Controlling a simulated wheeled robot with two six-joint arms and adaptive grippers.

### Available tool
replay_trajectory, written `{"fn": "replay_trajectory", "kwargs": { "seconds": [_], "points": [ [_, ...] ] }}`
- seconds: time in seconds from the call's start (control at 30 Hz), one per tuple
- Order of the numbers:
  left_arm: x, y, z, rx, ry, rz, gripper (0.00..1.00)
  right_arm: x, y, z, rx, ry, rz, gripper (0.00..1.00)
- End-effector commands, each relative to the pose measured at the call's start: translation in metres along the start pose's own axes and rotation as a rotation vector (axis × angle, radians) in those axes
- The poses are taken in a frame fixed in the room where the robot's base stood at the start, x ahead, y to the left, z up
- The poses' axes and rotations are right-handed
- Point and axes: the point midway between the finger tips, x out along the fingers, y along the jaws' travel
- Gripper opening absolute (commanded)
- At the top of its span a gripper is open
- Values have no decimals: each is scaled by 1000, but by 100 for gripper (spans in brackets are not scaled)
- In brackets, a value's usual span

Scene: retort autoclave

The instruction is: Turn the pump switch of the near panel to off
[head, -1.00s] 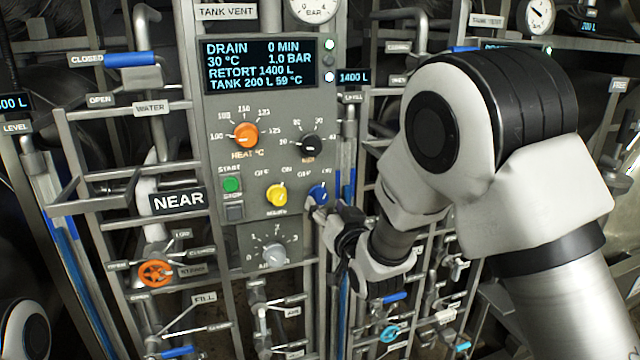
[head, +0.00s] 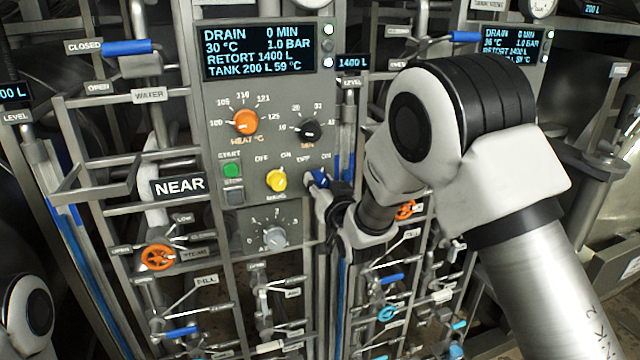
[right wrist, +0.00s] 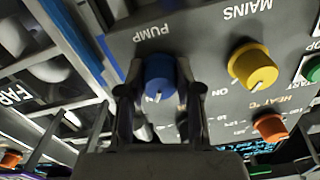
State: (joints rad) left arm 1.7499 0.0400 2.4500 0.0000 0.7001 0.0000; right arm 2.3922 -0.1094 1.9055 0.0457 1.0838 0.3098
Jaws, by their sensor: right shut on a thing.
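The near panel (head: 218,110) carries the NEAR sign (head: 179,186) at its left. Its blue pump switch (head: 318,179) is at the lower right of the panel, partly hidden by my right gripper (head: 324,190). In the right wrist view the pump switch (right wrist: 160,74) sits between the two fingers of my right gripper (right wrist: 157,88), which is shut on it. The panel shows upside down there, with PUMP lettered above the knob. The knob's white mark points roughly down in that view; the lettering below is mostly hidden. My left gripper is out of view.
The yellow mains switch (head: 276,180) is close beside the pump switch. The orange heat knob (head: 244,122), a black knob (head: 309,130) and a grey knob (head: 273,236) are around it. Pipes and valve levers crowd below and on both sides.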

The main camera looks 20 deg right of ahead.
Motion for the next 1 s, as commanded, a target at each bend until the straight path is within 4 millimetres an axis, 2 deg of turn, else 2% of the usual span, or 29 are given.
{"fn": "replay_trajectory", "kwargs": {
  "seconds": [0.37,1.0],
  "points": [
    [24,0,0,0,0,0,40,0,1,3,-158,3,0,0],
    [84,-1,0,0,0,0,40,0,1,3,-738,4,0,0]
  ]
}}
